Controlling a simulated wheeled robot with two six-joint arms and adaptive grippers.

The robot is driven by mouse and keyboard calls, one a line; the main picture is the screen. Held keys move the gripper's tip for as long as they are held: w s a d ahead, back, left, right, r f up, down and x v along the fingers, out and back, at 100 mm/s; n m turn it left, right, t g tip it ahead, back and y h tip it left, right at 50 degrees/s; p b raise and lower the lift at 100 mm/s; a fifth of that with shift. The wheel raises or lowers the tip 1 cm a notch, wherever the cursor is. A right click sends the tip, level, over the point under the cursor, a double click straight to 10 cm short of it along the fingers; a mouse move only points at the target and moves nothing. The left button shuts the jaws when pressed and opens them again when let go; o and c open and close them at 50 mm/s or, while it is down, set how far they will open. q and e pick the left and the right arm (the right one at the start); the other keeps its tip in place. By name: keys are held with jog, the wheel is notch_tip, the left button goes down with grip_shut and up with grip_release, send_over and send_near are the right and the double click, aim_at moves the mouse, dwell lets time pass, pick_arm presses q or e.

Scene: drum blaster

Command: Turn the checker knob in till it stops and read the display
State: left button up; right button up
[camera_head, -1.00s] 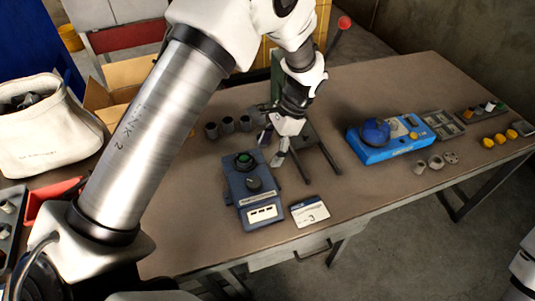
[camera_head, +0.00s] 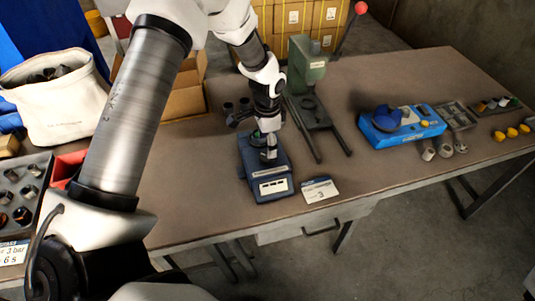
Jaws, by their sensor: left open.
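The checker (camera_head: 284,185) is a dark blue box near the front edge of the table, with a pale display panel (camera_head: 273,187) on its front. The digits on the display are too small to read. My left gripper (camera_head: 268,152) is open, pointing down over the middle of the checker where the dark knob sits. The gripper hides the knob and most of the green button behind it. I cannot tell whether the fingers touch the knob. My right gripper is not in view.
A white card (camera_head: 320,191) marked 3 lies right of the checker. A green press-like stand (camera_head: 306,65) with dark rails is behind. A blue device (camera_head: 380,138) and small cups (camera_head: 428,153) stand to the right. A parts tray (camera_head: 40,165) and white sack (camera_head: 60,112) are left.

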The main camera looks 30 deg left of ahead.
aim_at(267, 159)
pick_arm(q)
jog(key=f, duration=0.2)
jog(key=s+f, duration=0.1)
jog(key=shift+d+f+p, duration=0.15)
jog(key=shift+d+p, duration=0.1)
jog(key=shift+p, duration=0.1)
jog(key=shift+f, duration=0.25)
jog(key=shift+w+a+f, duration=0.1)
jog(key=shift+w+f, duration=0.1)
jog(key=shift+f, duration=0.1)
jog(key=shift+r, duration=0.1)
jog(key=c, duration=1.1)
jog(key=shift+c, duration=0.2)
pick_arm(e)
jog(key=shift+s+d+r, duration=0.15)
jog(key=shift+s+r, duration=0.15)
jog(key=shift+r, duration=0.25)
pick_arm(q)
jog(key=shift+m, duration=0.3)
jog(key=m, duration=0.3)
jog(key=shift+b, duration=0.4)
jog(key=shift+m+b, duration=0.3)
jog(key=shift+m, duration=2.1)
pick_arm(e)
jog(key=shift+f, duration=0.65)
